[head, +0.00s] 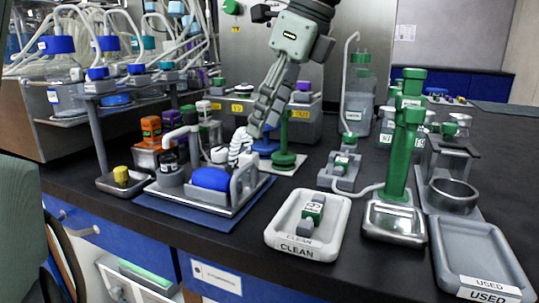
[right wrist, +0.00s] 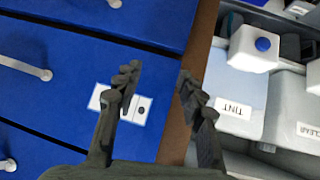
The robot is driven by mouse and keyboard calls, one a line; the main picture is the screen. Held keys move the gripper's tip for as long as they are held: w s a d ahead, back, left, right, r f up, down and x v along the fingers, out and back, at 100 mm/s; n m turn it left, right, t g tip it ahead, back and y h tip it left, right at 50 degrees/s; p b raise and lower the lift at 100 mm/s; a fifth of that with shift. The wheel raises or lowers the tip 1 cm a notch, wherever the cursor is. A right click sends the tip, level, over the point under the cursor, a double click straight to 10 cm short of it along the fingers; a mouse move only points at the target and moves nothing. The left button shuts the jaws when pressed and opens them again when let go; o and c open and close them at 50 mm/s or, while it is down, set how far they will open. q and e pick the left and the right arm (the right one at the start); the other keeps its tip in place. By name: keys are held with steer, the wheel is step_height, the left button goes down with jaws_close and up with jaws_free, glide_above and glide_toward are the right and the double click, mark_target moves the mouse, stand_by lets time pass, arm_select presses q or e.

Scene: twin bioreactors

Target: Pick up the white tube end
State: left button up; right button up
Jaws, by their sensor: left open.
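My left gripper (head: 258,122) reaches down from the top middle of the head view, over the back of the small pump station. It is open, its fingers seen from the side. A white ribbed tube (head: 238,146) stands just below and left of the fingertips, close to them; I cannot tell whether they touch. Its lower part is near the metal frame beside the blue dome (head: 210,179). Which end of it is free is too small to tell. My right gripper (right wrist: 158,92) is open and empty in the right wrist view, above blue drawer fronts.
A white CLEAN tray (head: 275,240) holds a small green-and-grey part. A grey USED tray (head: 470,250) is at the right. A green column (head: 405,140) and a green-based stand (head: 284,160) rise nearby. In the right wrist view, a TINT container (right wrist: 240,105) is at the right.

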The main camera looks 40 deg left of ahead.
mark_target(251, 154)
arm_select(q)
steer(key=x, duration=0.7)
steer(key=shift+s+f, duration=0.2)
arm_select(e)
steer(key=shift+w+a+r+t+y, duration=0.4)
steer(key=shift+w+a+r+t, duration=0.2)
steer(key=shift+a+r, duration=0.25)
arm_select(q)
steer(key=c, duration=1.1)
